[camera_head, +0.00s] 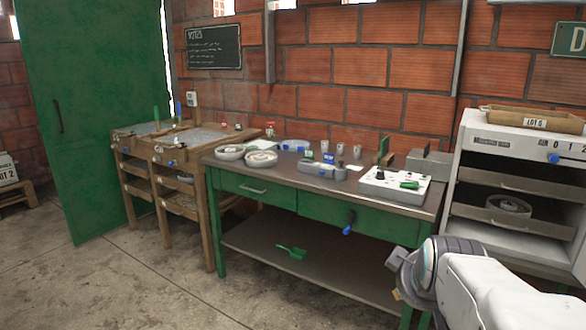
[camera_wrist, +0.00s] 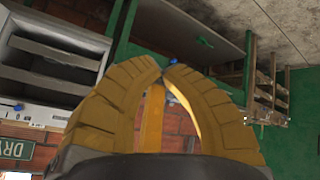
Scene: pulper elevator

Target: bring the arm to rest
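My gripper (camera_wrist: 163,74) shows in the wrist view as two ribbed yellow-brown fingers. Their tips come together and nothing shows held between them. In the head view my white arm (camera_head: 490,290) reaches in from the lower right, with its grey wrist end in front of the right end of the green workbench (camera_head: 240,203). The fingers are hard to make out there. The wrist view is rotated and shows the workbench, the white cabinet (camera_wrist: 50,62) and the brick wall.
The bench top holds bowls, a control box (camera_head: 395,186) and small instruments. A green scoop (camera_head: 291,251) lies on the lower shelf. The white cabinet (camera_head: 510,145) stands close by on the right. Wooden stands (camera_head: 165,165) and a green door (camera_head: 95,110) are left. The front floor is clear.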

